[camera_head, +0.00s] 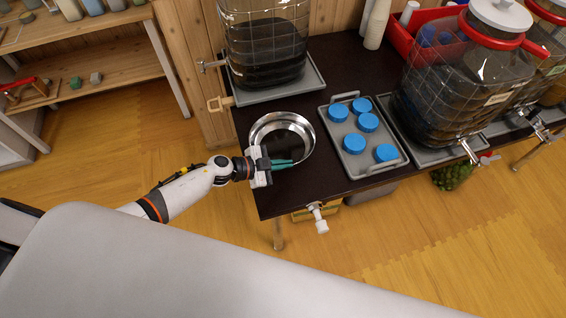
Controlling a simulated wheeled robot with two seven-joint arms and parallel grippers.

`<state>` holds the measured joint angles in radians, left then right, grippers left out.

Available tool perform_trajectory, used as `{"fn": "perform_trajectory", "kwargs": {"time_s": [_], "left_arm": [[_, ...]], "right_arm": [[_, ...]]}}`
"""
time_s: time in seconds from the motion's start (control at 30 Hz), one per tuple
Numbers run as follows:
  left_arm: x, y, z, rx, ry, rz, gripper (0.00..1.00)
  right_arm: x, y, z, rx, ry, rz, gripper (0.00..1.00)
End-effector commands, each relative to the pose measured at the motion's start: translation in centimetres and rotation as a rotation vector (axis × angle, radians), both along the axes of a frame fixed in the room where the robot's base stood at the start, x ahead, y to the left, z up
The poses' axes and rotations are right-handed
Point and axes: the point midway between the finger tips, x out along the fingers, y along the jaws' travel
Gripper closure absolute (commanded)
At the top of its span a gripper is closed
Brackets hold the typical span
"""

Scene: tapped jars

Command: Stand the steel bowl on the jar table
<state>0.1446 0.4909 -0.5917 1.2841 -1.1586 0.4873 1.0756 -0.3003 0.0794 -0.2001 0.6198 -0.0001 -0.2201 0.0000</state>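The steel bowl (298,122) is round and shiny with a dark-looking inside. It appears to rest upright on the dark jar table (345,62), near its left front corner, left of a grey tray. My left gripper (291,163) reaches in from the left, its teal fingertips at the bowl's near rim. The fingers overlap the rim in this view; I cannot tell whether they are closed on it or just above it. My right gripper is not in view.
A tapped jar (262,40) stands on a tray behind the bowl, its tap and a tan handle jutting left. The grey tray (338,145) holds several blue lids. Another large jar (460,80) stands right. A white tap (318,218) shows below the table's front edge.

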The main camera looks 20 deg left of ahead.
Motion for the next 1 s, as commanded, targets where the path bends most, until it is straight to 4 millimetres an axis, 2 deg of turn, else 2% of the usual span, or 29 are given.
{"fn": "perform_trajectory", "kwargs": {"time_s": [1.0], "left_arm": [[0.14, -0.02, -0.78, -0.001, -0.005, -0.001, 1.00]], "right_arm": [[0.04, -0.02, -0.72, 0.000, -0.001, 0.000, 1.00]]}}
